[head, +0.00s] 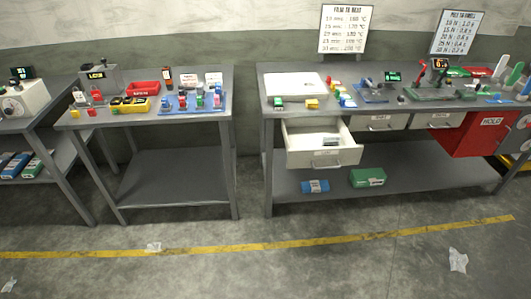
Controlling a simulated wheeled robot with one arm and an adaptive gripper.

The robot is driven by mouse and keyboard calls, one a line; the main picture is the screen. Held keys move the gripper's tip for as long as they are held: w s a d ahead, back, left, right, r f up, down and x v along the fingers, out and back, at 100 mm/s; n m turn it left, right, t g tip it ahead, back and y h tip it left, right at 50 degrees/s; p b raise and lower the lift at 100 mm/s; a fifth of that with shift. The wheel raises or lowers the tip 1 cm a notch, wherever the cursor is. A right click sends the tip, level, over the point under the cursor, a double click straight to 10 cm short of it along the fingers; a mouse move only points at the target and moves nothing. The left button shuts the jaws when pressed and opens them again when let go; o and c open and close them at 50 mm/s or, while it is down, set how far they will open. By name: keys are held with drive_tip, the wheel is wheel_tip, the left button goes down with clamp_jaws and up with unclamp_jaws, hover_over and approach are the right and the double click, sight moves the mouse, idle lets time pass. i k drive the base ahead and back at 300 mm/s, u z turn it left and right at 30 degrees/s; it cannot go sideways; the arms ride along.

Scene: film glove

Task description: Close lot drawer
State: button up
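The lot drawer looks to be the white drawer (325,157) under the left end of the right-hand workbench (268,133). It is pulled well out toward me, and a small grey and dark item (330,141) lies inside. Its front has a small handle and a label too small to read. Two similar drawers beside it, one (378,122) and another (423,120) to its right, are shut. My gripper is not in view.
The left workbench (75,122) carries bins and small parts. A blue box (315,186) and a green box (368,177) lie on the shelf below the drawer. A red HOLD bin (468,136) is at right. Paper scraps (458,260) lie on the otherwise open floor.

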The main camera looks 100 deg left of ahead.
sight(303, 136)
drive_tip(key=u, duration=3.2)
drive_tip(key=i, duration=0.95)
drive_tip(key=u, duration=0.4)
